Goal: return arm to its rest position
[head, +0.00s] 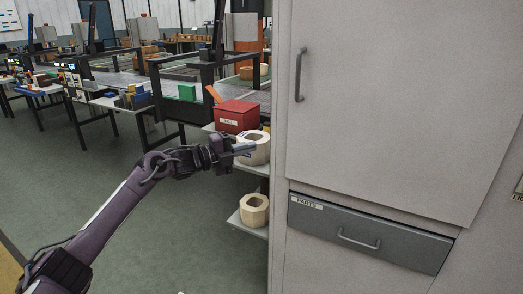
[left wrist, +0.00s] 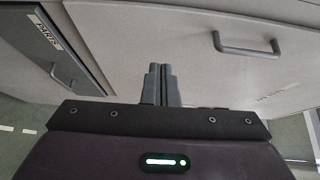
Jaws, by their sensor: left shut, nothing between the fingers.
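My left arm reaches in from the left in the head view. Its gripper (head: 244,148) is shut and empty, in front of the shelf at the left side of a grey cabinet (head: 390,90). In the left wrist view the two fingers (left wrist: 158,80) are together with nothing between them, and the cabinet's front fills the background. My right gripper is not in view.
The cabinet has a handled door and a closed grey drawer (head: 368,235) labelled PARTS. A red box (head: 237,116) and a pale ring-shaped block (head: 254,210) stand on the side shelves. Work tables (head: 125,78) stand behind. Green floor (head: 190,225) is clear at left.

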